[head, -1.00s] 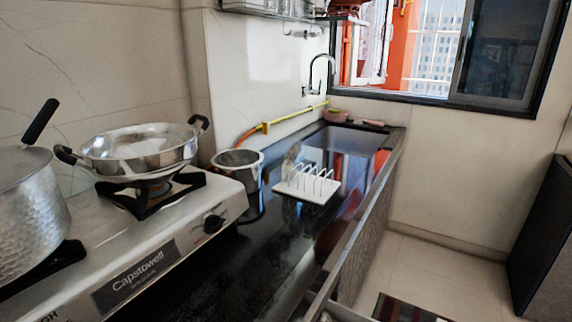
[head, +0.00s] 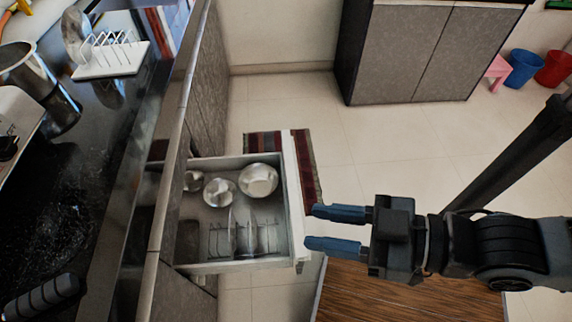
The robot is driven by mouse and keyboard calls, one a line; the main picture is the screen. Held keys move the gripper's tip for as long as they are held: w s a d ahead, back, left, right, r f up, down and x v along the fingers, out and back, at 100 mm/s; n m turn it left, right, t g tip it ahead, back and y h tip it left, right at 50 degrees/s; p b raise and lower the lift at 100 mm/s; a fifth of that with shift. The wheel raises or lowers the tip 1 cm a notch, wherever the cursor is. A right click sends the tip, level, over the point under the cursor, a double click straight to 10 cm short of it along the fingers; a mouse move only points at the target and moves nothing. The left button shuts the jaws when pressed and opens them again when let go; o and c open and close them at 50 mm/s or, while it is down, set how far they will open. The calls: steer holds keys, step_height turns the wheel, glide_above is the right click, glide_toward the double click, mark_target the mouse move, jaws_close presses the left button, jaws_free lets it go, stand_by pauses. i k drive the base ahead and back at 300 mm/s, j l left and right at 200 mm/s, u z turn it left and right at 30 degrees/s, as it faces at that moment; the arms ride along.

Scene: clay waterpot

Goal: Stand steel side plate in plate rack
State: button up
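The plate rack (head: 110,68), a white base with wire dividers, stands on the black counter at upper left. A round steel plate (head: 76,34) stands upright at its left end. Below the counter, an open drawer (head: 294,190) holds a wire rack (head: 265,240) with thin upright steel plates (head: 234,232), seen nearly edge-on. I cannot tell which plate is the side plate. My gripper (head: 311,227), with blue fingers, is open and empty. In the picture it lies just right of the drawer front.
Several steel bowls (head: 258,180) lie in the drawer's far part. A steel pot (head: 40,85) stands on the counter near the rack, and a dark ribbed handle (head: 42,297) shows lower left. Tiled floor (head: 380,135) is open beyond the drawer, before a grey cabinet (head: 425,50).

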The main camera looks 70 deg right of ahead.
mark_target(274, 249)
steer(key=k+l+z, duration=0.3)
steer(key=k+l, duration=0.5)
